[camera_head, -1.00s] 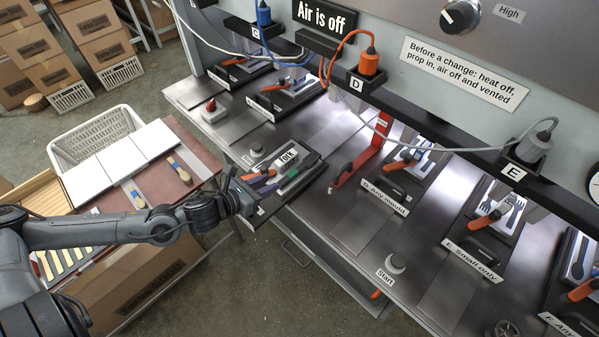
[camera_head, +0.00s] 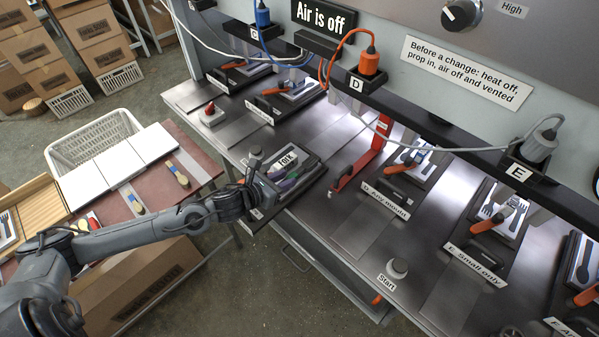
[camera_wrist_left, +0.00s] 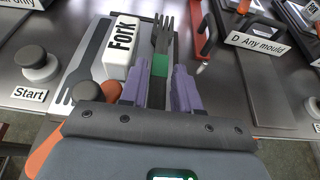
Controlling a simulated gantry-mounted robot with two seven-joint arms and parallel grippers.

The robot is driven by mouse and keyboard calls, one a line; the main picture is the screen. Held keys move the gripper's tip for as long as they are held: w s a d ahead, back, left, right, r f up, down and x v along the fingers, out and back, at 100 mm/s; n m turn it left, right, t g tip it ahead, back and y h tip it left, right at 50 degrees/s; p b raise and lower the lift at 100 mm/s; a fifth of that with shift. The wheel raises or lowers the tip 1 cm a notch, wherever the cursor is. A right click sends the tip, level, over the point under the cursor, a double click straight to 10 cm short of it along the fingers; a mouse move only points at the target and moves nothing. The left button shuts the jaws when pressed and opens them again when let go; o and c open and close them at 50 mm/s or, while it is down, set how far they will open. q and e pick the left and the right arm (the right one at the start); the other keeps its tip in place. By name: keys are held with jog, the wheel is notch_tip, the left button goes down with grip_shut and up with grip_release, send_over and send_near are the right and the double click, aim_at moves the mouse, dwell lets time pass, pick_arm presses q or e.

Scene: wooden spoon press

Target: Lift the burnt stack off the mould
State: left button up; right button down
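My left gripper (camera_head: 262,188) is over the tray at the near edge of the press bench. In the left wrist view its two purple fingers (camera_wrist_left: 158,88) stand on either side of a dark fork-shaped stack (camera_wrist_left: 163,38) with a green band. The fingers are very close to the stack's sides; I cannot tell whether they grip it. The stack's tines point away from me, and its lower end is hidden by the gripper. Left of it lie a white block marked Fork (camera_wrist_left: 121,47) and a grey plate with a fork shape (camera_wrist_left: 88,58). My right gripper is not in view.
A Start button (camera_wrist_left: 36,63) stands left of the tray in the wrist view. A red clamp-like frame (camera_head: 364,158) stands right of the tray in the head view. A table with white boards (camera_head: 115,165) is at the left. The sign reads Air is off (camera_head: 323,15).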

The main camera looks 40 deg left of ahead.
pick_arm(q)
jog(key=shift+x, duration=0.95)
jog(key=shift+c, duration=0.3)
grip_shut()
jog(key=shift+r, duration=0.2)
